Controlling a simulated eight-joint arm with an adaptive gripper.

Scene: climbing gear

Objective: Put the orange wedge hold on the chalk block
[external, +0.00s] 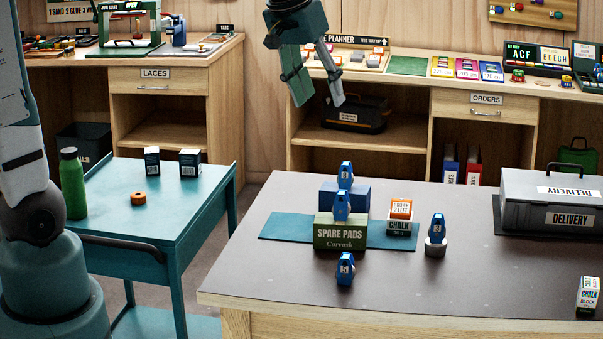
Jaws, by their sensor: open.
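My gripper (319,102) is open and empty, high above the far side of the grey-topped table, pointing down. A small orange piece (138,198) with a dark spot in its middle lies on the teal cart; I cannot tell if it is the wedge hold. A second chalk block (588,296) stands near the front right. My gripper is apart from all of these.
A delivery case (550,203) is at right. The cart (110,222) holds a green bottle (73,185) and two dark boxes.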

